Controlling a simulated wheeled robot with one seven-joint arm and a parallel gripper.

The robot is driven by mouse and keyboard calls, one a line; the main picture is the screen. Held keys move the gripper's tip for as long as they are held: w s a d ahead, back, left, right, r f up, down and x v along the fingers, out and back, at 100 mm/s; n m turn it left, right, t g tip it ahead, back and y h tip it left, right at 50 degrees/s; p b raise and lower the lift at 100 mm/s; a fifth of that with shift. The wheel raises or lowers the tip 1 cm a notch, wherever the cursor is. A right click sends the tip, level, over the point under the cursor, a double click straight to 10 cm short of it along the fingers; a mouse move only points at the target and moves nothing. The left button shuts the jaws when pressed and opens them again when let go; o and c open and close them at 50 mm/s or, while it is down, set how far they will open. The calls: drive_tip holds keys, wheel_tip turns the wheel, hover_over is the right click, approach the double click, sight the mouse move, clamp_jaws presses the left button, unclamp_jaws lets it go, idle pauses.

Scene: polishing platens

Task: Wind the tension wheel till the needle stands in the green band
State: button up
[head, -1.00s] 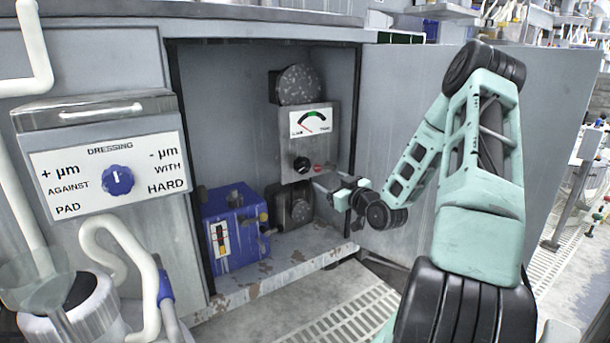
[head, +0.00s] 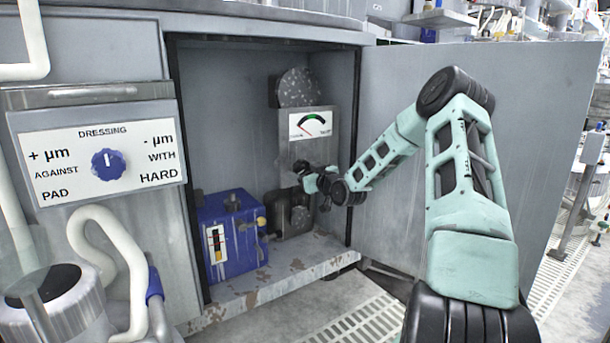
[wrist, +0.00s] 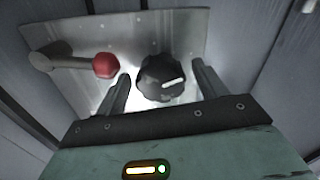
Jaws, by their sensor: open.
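The tension wheel, a black lobed knob with a white mark (wrist: 162,78), sits on the grey metal plate in the wrist view. My gripper (wrist: 161,72) is open, with one finger on either side of the knob; I cannot tell whether they touch it. In the head view my gripper (head: 299,170) is at the lower part of the gauge box (head: 318,153) and hides the knob. The gauge dial (head: 311,125) above has a green band at the top of its arc. Its thin reddish needle seems to point to the lower left, outside the green.
A lever with a red ball end (wrist: 106,65) stands left of the knob, close to my left finger. A blue box (head: 232,235) is on the cabinet floor at left. The open cabinet door (head: 540,130) is on the right. A dressing panel (head: 105,160) is outside at left.

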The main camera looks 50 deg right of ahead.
drive_tip(key=c, duration=1)
drive_tip(key=shift+o, duration=0.2)
drive_tip(key=shift+r+p, duration=0.1)
drive_tip(key=shift+p, duration=0.5)
drive_tip(key=m+p, duration=0.3)
drive_tip(key=p, duration=0.1)
drive_tip(key=shift+a+r, duration=0.1)
drive_tip(key=shift+r, duration=0.1)
drive_tip(key=m+p, duration=0.3)
drive_tip(key=p, duration=0.1)
drive_tip(key=shift+f+m+p, duration=0.15)
drive_tip(key=shift+m+p, duration=0.15)
drive_tip(key=shift+a+f+m+p, duration=0.1)
drive_tip(key=shift+m+p, duration=0.5)
drive_tip(key=shift+f+m, duration=0.1)
drive_tip(key=shift+m, duration=0.2)
